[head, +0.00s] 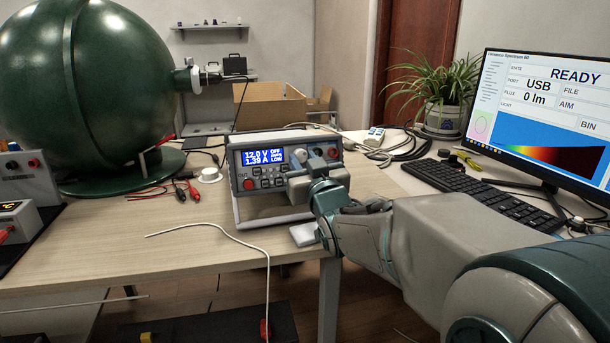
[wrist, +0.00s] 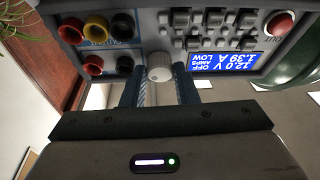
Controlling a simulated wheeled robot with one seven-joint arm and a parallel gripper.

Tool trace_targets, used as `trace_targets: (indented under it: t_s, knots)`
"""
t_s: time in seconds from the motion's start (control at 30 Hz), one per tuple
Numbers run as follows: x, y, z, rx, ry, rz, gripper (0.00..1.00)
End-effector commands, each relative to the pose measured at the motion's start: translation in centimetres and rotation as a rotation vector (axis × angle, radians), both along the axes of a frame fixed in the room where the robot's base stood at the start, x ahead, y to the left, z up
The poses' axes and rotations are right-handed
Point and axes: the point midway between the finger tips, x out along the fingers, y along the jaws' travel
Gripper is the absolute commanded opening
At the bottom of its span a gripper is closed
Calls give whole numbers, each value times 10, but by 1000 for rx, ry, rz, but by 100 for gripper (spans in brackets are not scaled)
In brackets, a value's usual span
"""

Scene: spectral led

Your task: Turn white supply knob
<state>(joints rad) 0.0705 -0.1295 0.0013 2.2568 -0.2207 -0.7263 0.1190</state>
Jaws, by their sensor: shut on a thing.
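The white knob (wrist: 159,66) sits on the front panel of the bench power supply (wrist: 155,30). In the wrist view, my gripper (wrist: 160,76) has one finger on each side of the knob and is shut on it. The supply also shows in the head view (head: 236,178), on the table. Its lit blue display (head: 262,157) reads 12.0 V OFF and 1.39 A LOW.
Red and black leads (head: 187,190) lie left of the supply. A white cable (head: 215,226) runs over the table's front edge. A large green sphere (head: 80,85) stands at the left. A keyboard (head: 470,190) and monitor (head: 540,110) are at the right.

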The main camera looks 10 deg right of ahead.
Motion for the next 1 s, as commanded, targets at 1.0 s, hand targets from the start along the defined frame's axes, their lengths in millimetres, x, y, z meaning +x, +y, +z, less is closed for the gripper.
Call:
trace_targets:
  t_s: [1.0]
  knots:
    - [0,8,2,777,45,-165,4]
